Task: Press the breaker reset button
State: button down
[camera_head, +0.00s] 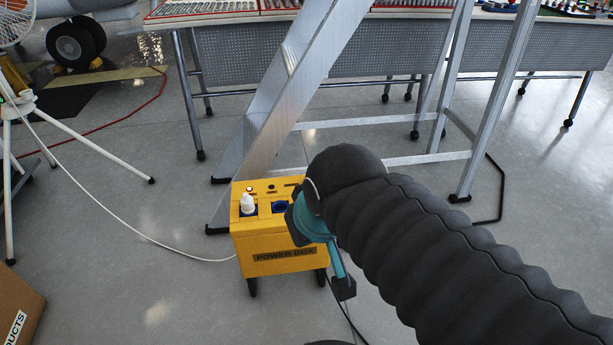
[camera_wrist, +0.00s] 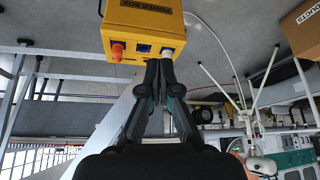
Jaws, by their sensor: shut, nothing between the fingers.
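The yellow power box (camera_head: 279,240) stands on the floor at the centre of the head view, with its label facing me. Small round controls (camera_head: 260,189), at least one reddish, sit along the back of its top; I cannot tell which is the breaker reset button. The box also shows upside down at the top of the wrist view (camera_wrist: 150,15). My gripper (camera_wrist: 160,66) is shut and empty, its fingertips overlapping the box's top edge in that view. Whether they touch it is unclear.
A white plug (camera_head: 247,203) and a blue socket (camera_head: 279,206) are on the box's top; an orange plug (camera_wrist: 117,50) shows in the wrist view. A metal ladder (camera_head: 285,95) stands close behind. A white cable (camera_head: 130,185) crosses the floor at left.

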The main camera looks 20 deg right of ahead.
jog(key=w+d+f+m+y+b, duration=0.15)
jog(key=w+m, duration=0.35)
jog(key=w, duration=0.5)
jog(key=w+d+f+m+y, duration=0.1)
jog(key=w+d+m+y, duration=0.1)
jog(key=w+m, duration=0.65)
jog(key=w+d+f+m+t, duration=0.1)
jog(key=w+d+f+m, duration=0.3)
jog(key=w+d, duration=0.4)
jog(key=w+d+f+m+t, duration=0.1)
jog(key=w+d+f+m, duration=0.3)
jog(key=w, duration=0.6)
jog(key=d+f+b, duration=0.1)
jog(key=d+f, duration=0.1)
jog(key=d, duration=0.1)
jog(key=shift+w+d+f+t, duration=0.3)
jog(key=shift+w+d+f, duration=0.05)
jog(key=shift+f, duration=0.05)
jog(key=shift+f+y, duration=0.1)
jog(key=shift+y, duration=0.15)
notch_tip(320, 180, down, 9)
jog(key=b, duration=0.7)
jog(key=shift+f+b, duration=0.25)
jog(key=shift+b, duration=0.15)
